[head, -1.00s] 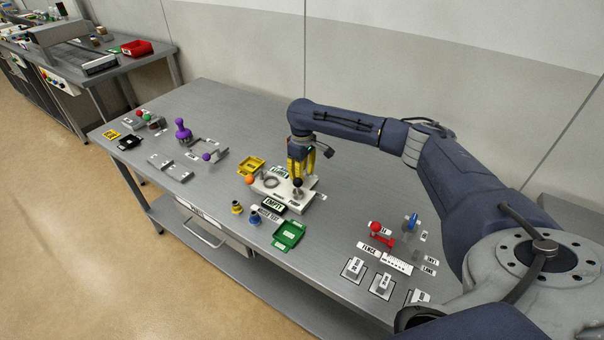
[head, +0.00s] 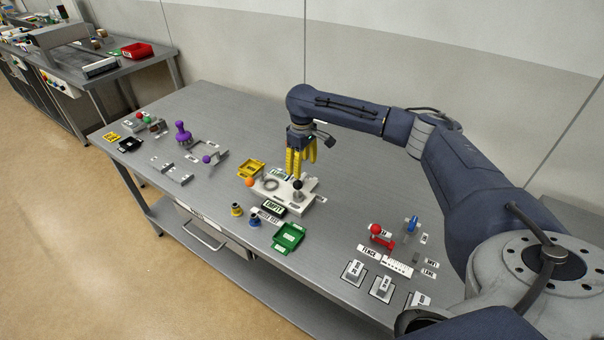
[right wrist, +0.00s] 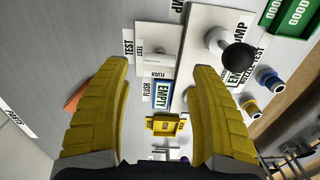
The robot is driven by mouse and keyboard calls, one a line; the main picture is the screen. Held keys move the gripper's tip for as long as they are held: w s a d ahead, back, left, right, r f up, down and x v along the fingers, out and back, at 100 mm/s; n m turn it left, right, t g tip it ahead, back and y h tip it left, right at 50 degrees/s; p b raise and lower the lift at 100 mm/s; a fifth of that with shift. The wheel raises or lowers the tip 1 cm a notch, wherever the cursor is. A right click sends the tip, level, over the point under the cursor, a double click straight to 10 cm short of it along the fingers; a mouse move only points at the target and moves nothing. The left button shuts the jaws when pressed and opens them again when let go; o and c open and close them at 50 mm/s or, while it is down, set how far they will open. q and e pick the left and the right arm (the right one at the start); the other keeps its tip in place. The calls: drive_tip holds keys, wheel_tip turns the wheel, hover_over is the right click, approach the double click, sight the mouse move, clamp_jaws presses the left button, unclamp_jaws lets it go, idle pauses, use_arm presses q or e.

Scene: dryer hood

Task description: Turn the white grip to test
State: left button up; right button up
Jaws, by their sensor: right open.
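A white square plate (right wrist: 175,62) with TEST and FLUSH labels shows in the right wrist view. What looks like the white grip (right wrist: 158,56) is on it, pale against pale, so its exact angle is hard to tell. In the head view the plate's corner (head: 311,183) shows behind the black ball knob, and the grip cannot be made out. My right gripper (head: 300,174) is open and empty above this fixture, its yellow fingers pointing down. In the right wrist view its fingers (right wrist: 160,75) are wide apart, with the plate between and beyond them. My left gripper is not in view.
A black ball knob on a white stem (right wrist: 238,57) stands close beside the plate. A yellow bin (head: 250,168), an orange ball (head: 250,182) and a green tray (head: 289,237) are nearby. The bench behind the fixture is clear.

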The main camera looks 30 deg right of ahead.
sight(302, 176)
wheel_tip(302, 176, up, 7)
idle(0.4)
idle(0.4)
